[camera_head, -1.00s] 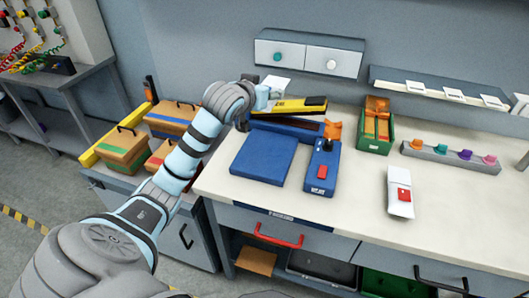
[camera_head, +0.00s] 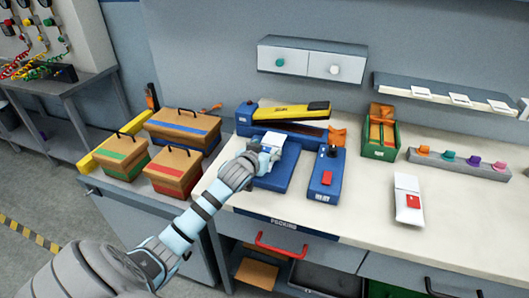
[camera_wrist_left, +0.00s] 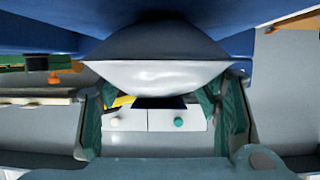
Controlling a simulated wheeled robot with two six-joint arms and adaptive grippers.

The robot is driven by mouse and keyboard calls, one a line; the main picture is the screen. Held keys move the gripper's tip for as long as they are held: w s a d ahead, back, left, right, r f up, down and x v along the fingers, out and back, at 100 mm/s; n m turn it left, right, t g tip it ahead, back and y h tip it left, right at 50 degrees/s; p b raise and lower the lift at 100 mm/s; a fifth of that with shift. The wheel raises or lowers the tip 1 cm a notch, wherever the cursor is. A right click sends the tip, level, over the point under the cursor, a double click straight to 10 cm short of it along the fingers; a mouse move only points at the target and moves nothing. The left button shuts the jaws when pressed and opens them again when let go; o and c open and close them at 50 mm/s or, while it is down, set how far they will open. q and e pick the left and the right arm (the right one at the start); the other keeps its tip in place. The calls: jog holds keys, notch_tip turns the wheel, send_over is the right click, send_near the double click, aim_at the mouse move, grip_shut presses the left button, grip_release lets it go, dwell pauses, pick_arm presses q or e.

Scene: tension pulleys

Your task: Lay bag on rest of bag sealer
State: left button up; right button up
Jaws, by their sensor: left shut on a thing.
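The bag sealer (camera_head: 244,124) is a blue unit with a yellow-and-black arm (camera_head: 292,111), at the back of the bench. Its flat blue rest (camera_head: 278,181) lies in front of it. My left gripper (camera_head: 266,158) is above the back left of the rest, shut on a pale bag (camera_head: 272,138). In the left wrist view the bag (camera_wrist_left: 165,72) shows as a grey-white pouch, with the teal fingers of my left gripper (camera_wrist_left: 162,108) on either side and blue at the top edge. I cannot tell whether the bag touches the rest. My right gripper is not in view.
A blue device (camera_head: 326,178) with a red patch stands just right of the rest. A white packet (camera_head: 407,198) with a red label lies further right. A green bin (camera_head: 380,145) and a peg rail (camera_head: 459,162) are behind. Lidded boxes (camera_head: 181,167) stand left.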

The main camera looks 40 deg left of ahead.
pick_arm(q)
jog(key=o, duration=1.3)
jog(key=shift+s, duration=0.1)
jog(key=p+v, duration=0.2)
jog(key=v, duration=0.9)
jog(key=shift+s+d+r+p, duration=0.15)
jog(key=shift+s+r+p, duration=0.15)
jog(key=shift+p, duration=0.1)
